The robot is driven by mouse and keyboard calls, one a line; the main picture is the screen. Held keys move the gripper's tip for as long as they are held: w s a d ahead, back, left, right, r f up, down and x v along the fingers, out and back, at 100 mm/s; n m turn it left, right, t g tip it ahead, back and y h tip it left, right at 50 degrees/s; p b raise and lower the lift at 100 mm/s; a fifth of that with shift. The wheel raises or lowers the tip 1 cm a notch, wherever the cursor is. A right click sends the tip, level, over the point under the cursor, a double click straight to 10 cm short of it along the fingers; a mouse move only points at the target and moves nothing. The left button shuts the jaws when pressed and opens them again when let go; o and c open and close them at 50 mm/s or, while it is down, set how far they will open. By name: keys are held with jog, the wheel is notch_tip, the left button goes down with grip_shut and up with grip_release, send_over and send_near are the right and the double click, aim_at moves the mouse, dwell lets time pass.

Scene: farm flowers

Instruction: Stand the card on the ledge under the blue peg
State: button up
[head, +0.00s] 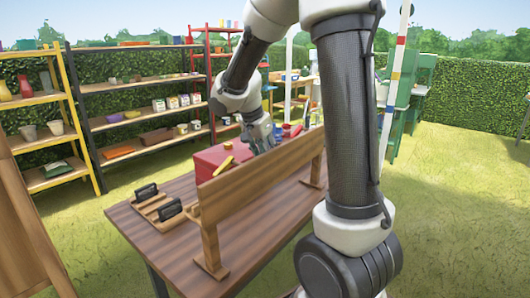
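A long wooden board (265,167) stands upright on two feet along the near side of a wooden table (150,241). I cannot make out a ledge or a blue peg; the board's far side is hidden. A low wooden stand (150,209) at the table's left holds two small dark upright pieces, a left one (146,192) and a right one (170,208); I cannot tell whether either is the card. My gripper (262,141) points down beyond the board, right of a red box (217,160). Its fingers are too small and partly hidden to read, and no card shows in it.
A yellow object (223,166) is by the red box. Small red and blue items (288,131) are at the table's far end. Loaded shelves (150,111) stand behind. Grass (450,215) is open at the right. A striped pole (393,95) stands behind my arm.

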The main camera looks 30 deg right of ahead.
jog(key=s+v, duration=0.1)
jog(key=v, duration=1.1)
jog(key=s+f+n+t+y, duration=0.1)
jog(key=s+n+y, duration=0.1)
jog(key=s+n, duration=0.5)
jog(key=s+f+n+t+y, duration=0.2)
jog(key=s+n, duration=0.5)
jog(key=s, duration=0.7)
jog(key=shift+a+f, duration=0.15)
jog(key=shift+a, duration=0.15)
jog(key=shift+s, duration=0.15)
